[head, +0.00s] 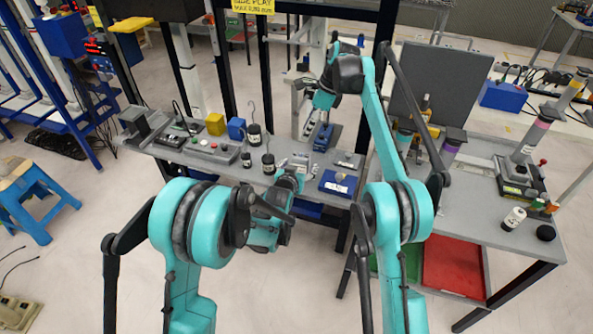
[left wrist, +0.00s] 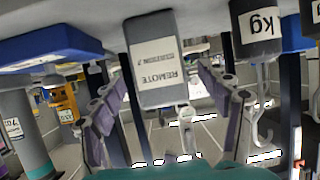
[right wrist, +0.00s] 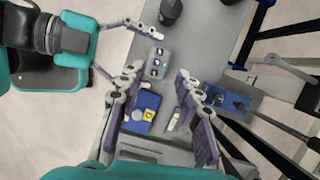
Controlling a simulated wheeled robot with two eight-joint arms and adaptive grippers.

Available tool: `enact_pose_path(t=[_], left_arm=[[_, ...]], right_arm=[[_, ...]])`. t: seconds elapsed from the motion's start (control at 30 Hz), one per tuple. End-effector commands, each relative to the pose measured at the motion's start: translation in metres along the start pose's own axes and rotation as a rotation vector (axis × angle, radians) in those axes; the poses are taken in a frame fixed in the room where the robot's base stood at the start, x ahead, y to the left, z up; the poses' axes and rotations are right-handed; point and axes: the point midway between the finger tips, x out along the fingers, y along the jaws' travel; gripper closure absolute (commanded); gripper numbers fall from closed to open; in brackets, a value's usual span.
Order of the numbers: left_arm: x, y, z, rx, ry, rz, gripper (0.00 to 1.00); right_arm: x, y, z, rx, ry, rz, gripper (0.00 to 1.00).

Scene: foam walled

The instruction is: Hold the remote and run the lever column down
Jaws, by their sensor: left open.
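The grey remote (head: 300,159), a small box with buttons on top, sits on the bench. In the left wrist view its "REMOTE" label (left wrist: 158,67) faces me, between the fingers of my left gripper (left wrist: 165,95). This gripper is open; no finger clearly touches the remote. My right gripper (right wrist: 160,95) is open and empty above the bench. A grey upright column (head: 298,108) stands behind the remote, with a blue part (head: 322,138) near its foot; my right arm partly hides it.
A blue box (head: 338,183) lies right of the remote. Dark weights (head: 268,163), a blue block (head: 236,128), a yellow block (head: 215,124) and a button panel (head: 212,150) stand to the left. A second table (head: 480,215) with cylinders is at right.

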Motion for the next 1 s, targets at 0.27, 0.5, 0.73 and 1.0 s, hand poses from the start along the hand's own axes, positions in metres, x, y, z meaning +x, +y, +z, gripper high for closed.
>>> enact_pose_path(t=[0.27,0.5,0.73,1.0], left_arm=[[0.027,0.0,0.0,0.0,0.0,0.0,0.24],[0.029,0.0,0.0,0.0,0.0,0.0,0.24],[0.029,0.0,0.0,0.0,-0.001,0.0,0.74],[0.029,0.0,0.0,0.0,-0.001,0.0,0.82]], right_arm=[[0.0,0.0,0.0,0.0,0.0,0.0,0.66],[0.0,0.0,0.0,0.0,0.0,0.0,0.66],[0.0,0.0,0.0,0.0,0.0,0.0,0.66],[0.0,0.0,0.0,0.0,0.0,0.0,1.0]])
